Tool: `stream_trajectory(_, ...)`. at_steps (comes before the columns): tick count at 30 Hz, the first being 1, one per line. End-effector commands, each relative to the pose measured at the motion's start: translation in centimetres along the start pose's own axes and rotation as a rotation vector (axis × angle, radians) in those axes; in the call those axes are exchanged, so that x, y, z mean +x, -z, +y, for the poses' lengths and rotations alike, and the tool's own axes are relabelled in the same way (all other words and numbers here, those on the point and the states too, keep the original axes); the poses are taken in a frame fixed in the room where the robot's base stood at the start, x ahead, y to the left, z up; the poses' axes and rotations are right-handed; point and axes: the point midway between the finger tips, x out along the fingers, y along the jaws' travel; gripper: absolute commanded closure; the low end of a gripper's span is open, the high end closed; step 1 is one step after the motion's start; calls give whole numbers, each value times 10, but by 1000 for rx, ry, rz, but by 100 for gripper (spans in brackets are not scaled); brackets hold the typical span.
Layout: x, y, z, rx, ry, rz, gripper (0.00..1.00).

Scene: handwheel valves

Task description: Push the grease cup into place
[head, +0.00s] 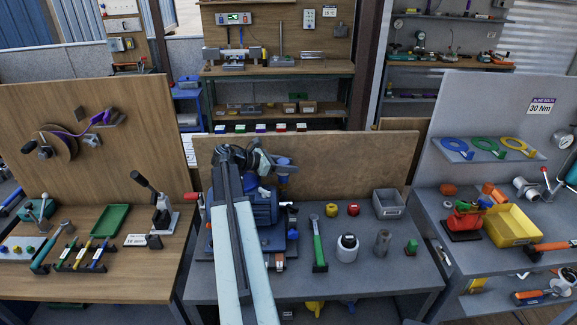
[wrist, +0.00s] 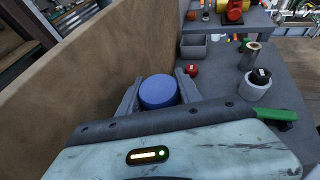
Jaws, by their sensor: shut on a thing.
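The grease cup (wrist: 158,92) is a blue round cap. In the wrist view it sits between the two grey fingers of my gripper (wrist: 160,84), which are shut on it. In the head view my gripper (head: 266,160) is above the blue motor-like machine (head: 258,208) on the middle bench, close to the wooden back panel. The blue cap (head: 284,163) shows at its right side there. My arm covers much of the machine. The seat for the cup is hidden, and I cannot tell whether the cup touches anything below.
The grey middle bench (head: 340,280) holds a green-handled hammer (head: 318,245), a white jar (head: 347,248), a metal cylinder (head: 382,243), red and yellow knobs and a grey bin (head: 388,204). The wooden back panel (head: 340,165) stands close behind my gripper. Side benches stand left and right.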

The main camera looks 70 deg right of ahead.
Motion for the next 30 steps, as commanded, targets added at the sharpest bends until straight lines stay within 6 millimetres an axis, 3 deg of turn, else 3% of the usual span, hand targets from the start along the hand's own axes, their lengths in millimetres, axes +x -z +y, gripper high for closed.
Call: stream_trajectory(30,-5,-11,0,0,-1,0,100)
